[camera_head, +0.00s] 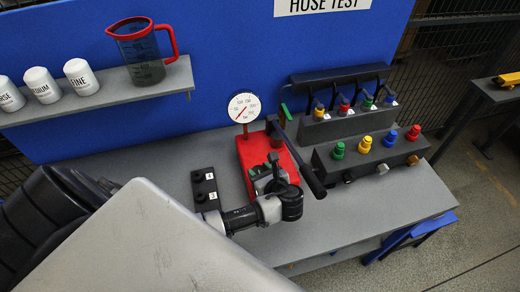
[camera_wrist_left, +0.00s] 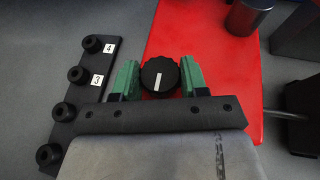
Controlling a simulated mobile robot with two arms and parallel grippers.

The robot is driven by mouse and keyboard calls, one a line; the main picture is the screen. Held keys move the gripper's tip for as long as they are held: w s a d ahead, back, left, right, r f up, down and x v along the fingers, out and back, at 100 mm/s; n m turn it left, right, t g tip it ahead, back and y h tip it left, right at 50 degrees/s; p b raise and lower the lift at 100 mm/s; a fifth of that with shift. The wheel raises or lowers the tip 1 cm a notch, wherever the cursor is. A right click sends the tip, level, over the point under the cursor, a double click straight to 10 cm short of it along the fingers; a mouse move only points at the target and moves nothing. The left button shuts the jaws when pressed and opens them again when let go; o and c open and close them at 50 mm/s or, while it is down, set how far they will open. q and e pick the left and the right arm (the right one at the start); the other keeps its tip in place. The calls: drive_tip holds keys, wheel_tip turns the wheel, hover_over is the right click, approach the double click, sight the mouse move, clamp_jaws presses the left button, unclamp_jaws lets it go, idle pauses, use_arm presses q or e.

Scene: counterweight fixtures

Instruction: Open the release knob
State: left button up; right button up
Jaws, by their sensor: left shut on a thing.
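The release knob (camera_wrist_left: 160,76) is a round black knob with ridged sides and a white line on top. It sits on a red base (camera_wrist_left: 215,95), which also shows in the head view (camera_head: 246,163). My left gripper (camera_wrist_left: 159,77) has its green fingers on either side of the knob and is shut on it. In the wrist view the white line runs nearly straight up and down. In the head view the left gripper (camera_head: 269,179) is over the red base and largely hides the knob. My right gripper is not in view.
A round dial gauge (camera_head: 244,107) and a long black lever (camera_head: 311,170) stand at the red base. A black strip with numbered sockets (camera_head: 204,188) lies left of it. Racks with coloured fittings (camera_head: 372,146) stand right. A shelf (camera_head: 100,97) holds a jug (camera_head: 141,52) and weights.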

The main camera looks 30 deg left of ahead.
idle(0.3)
use_arm(q)
drive_tip(key=o, duration=0.9)
drive_tip(key=shift+a, duration=0.1)
drive_tip(key=b+v, duration=0.2)
drive_tip(key=v, duration=0.8)
drive_tip(key=shift+s+d+r, duration=0.1)
drive_tip(key=shift+d+r, duration=0.05)
drive_tip(key=shift+d, duration=0.15)
